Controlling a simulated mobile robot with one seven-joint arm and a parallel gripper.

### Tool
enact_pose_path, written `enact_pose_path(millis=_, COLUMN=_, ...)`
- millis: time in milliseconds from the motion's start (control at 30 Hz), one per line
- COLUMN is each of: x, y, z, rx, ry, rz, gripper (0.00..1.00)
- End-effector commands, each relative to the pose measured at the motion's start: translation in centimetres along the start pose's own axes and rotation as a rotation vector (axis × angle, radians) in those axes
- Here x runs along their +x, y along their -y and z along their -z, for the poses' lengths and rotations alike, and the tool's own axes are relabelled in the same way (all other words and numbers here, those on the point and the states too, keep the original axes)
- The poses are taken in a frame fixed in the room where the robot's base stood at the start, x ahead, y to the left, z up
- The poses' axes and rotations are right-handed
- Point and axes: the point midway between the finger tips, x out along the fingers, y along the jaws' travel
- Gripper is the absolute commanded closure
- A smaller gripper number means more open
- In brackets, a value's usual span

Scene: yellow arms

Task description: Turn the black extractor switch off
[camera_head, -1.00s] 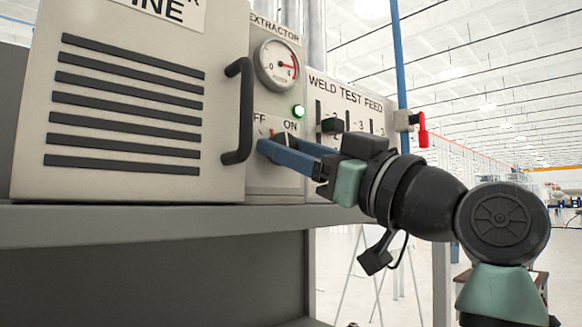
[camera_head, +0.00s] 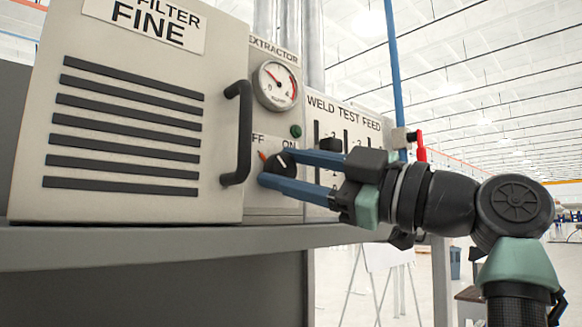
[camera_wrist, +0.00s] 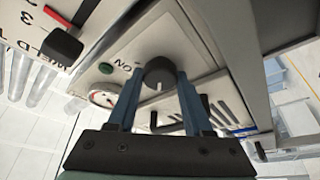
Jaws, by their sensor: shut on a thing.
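My gripper (camera_head: 275,168) is shut on the knob, one finger on each side. The fingers hide part of the knob and part of its OFF/ON label. The lamp (camera_head: 296,131) above the switch is dark green and unlit. The gauge (camera_head: 276,85) needle points up and left.
A black handle (camera_head: 237,133) stands out from the filter box just left of the switch. The weld test feed panel (camera_head: 345,125) with black levers is on the right. A red-handled valve (camera_head: 419,145) on a blue pipe is beyond it. A grey shelf (camera_head: 150,246) runs below.

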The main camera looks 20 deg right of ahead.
Motion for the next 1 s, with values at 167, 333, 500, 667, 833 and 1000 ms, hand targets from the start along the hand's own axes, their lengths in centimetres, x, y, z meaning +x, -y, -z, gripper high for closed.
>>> enact_pose_path(millis=167, x=0.0, y=-0.06, z=0.07, rx=-0.011, ry=0.0, rz=0.002, gripper=1.0)
enact_pose_path(millis=333, x=0.0, y=-0.05, z=0.07, rx=-0.012, ry=0.0, rz=0.002, gripper=1.0)
enact_pose_path(millis=500, x=0.0, y=-0.05, z=0.07, rx=-0.011, ry=0.0, rz=0.002, gripper=0.37)
enact_pose_path(millis=667, x=0.0, y=-0.03, z=0.04, rx=-0.01, ry=0.0, rz=0.002, gripper=0.19)
enact_pose_path(millis=833, x=0.0, y=-0.02, z=0.01, rx=-0.008, ry=0.0, rz=0.002, gripper=0.19)
enact_pose_path(millis=1000, x=-0.88, y=0.03, z=-0.14, rx=-0.009, ry=0.001, rz=0.0, gripper=0.19)
